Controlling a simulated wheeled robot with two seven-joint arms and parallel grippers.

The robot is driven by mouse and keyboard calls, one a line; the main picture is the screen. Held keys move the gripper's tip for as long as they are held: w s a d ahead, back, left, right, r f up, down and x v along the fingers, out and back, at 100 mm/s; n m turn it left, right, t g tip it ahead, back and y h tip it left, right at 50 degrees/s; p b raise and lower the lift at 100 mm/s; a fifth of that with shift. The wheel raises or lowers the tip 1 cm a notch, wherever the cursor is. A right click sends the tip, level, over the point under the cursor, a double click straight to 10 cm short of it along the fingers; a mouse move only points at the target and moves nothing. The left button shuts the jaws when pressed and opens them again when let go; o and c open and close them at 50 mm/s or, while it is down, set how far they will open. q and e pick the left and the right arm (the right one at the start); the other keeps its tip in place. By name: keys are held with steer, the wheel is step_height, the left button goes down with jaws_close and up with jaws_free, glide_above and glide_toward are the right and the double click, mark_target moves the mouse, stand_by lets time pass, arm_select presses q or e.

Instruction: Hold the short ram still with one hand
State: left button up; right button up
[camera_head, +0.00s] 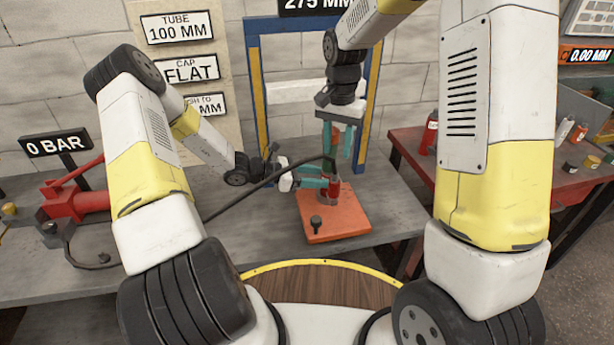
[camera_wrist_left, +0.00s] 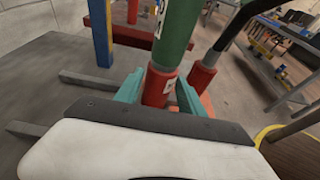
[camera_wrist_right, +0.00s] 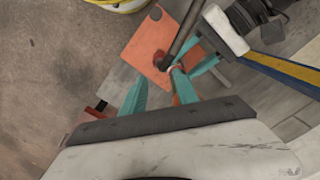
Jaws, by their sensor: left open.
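The short ram (camera_head: 334,187), a red upright cylinder, stands on an orange base plate (camera_head: 326,226). In the left wrist view its red lower part (camera_wrist_left: 158,88) sits between my left gripper's teal fingers, with a green cylinder (camera_wrist_left: 176,35) above. My left gripper (camera_head: 312,178) is open, around the ram from the left; whether a finger touches it I cannot tell. My right gripper (camera_head: 343,145) points down above the ram. In the right wrist view its fingers (camera_wrist_right: 160,90) stand apart, with red-orange beside the right one. The ram's top is largely hidden in the head view.
A black hose (camera_head: 262,183) runs to the ram across the grey bench. A blue and yellow frame (camera_head: 256,90) stands behind. A red pump (camera_head: 75,200) lies at the left, and a red table (camera_head: 405,150) with small items is at the right.

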arm_select(q)
steer(key=shift+w+d+f, duration=0.25)
steer(key=shift+d, duration=0.4)
jaws_close()
